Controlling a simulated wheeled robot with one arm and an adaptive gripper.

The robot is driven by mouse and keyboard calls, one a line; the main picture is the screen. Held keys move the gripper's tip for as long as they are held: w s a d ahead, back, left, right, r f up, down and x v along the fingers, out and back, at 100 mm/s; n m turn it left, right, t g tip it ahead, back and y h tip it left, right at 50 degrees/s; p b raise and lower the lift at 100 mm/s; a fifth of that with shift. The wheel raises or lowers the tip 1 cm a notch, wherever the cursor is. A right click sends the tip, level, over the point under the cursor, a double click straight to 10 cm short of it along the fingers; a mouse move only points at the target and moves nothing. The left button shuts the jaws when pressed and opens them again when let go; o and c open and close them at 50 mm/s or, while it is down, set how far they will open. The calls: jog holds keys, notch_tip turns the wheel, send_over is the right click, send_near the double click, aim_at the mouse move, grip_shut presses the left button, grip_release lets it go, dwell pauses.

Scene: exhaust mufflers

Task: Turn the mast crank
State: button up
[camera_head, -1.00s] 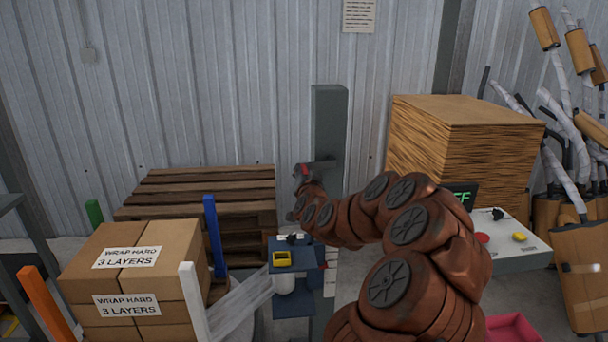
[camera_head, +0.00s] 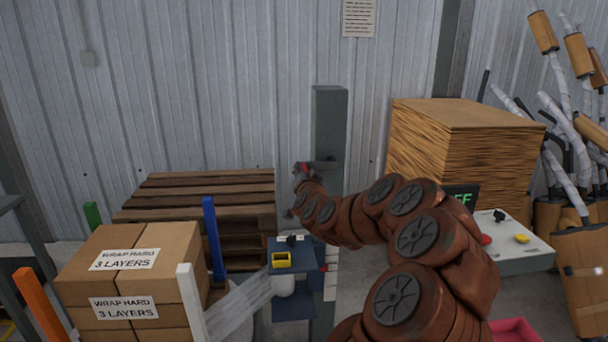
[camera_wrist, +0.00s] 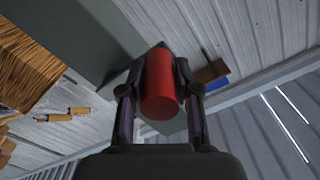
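The grey mast (camera_head: 329,135) stands upright against the wall side, in the middle of the head view. The crank's red handle (camera_wrist: 158,85) is a short cylinder in the middle of the wrist view. My gripper (camera_wrist: 159,76) has a finger on each side of the handle, and both seem to press on it. In the head view my gripper (camera_head: 301,171) is small, at the left side of the mast. The handle is mostly hidden there, and a thin dark bar, perhaps the crank arm, shows against the mast.
A blue carriage (camera_head: 291,262) with a yellow part sits low by the mast.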

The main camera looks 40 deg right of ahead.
jog(key=o, duration=0.4)
jog(key=shift+s, duration=0.15)
jog(key=shift+v, duration=3.65)
